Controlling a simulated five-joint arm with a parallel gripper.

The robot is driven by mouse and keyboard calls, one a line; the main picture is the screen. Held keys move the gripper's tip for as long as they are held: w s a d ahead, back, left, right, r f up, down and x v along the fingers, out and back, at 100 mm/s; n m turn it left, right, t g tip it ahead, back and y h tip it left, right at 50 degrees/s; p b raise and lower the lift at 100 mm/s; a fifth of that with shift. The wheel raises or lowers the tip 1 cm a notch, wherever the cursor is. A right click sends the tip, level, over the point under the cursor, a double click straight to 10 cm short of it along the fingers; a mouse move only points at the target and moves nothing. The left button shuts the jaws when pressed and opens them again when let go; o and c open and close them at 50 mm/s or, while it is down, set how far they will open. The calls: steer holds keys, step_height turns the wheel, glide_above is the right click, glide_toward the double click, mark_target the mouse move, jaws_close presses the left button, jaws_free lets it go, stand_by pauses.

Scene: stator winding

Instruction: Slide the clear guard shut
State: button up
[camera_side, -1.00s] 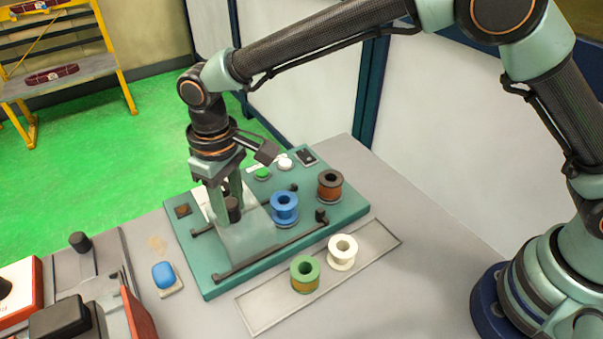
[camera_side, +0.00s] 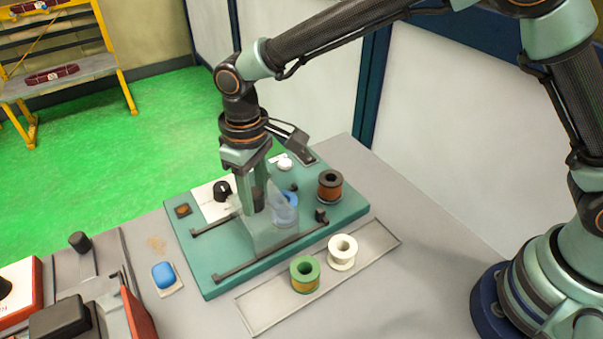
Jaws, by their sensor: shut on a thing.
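The clear guard (camera_side: 268,238) is a see-through cover on the teal winding machine (camera_side: 212,283), between two dark rails. Its right part now stands in front of the blue spool (camera_side: 287,213), which shows pale through it. My gripper (camera_side: 258,203) points straight down and is shut on the guard's dark handle (camera_side: 259,197). The near rail (camera_side: 262,262) runs along the machine's front, with a dark stop block (camera_side: 321,215) at its right end. The far rail is partly hidden by the guard and my gripper.
A black knob (camera_side: 222,190) on a white plate is left of my gripper. A brown spool (camera_side: 330,187) and a white button (camera_side: 284,163) are on the machine's right part. Green (camera_side: 304,275) and white (camera_side: 342,252) spools stand on the front tray. A blue block (camera_side: 163,274) lies left.

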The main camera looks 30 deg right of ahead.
mark_target(277, 196)
steer(key=shift+d, duration=2.1)
steer(key=o, duration=0.9)
steer(key=shift+o, duration=0.2)
steer(key=shift+r, duration=0.1)
steer(key=shift+r, duration=2.85)
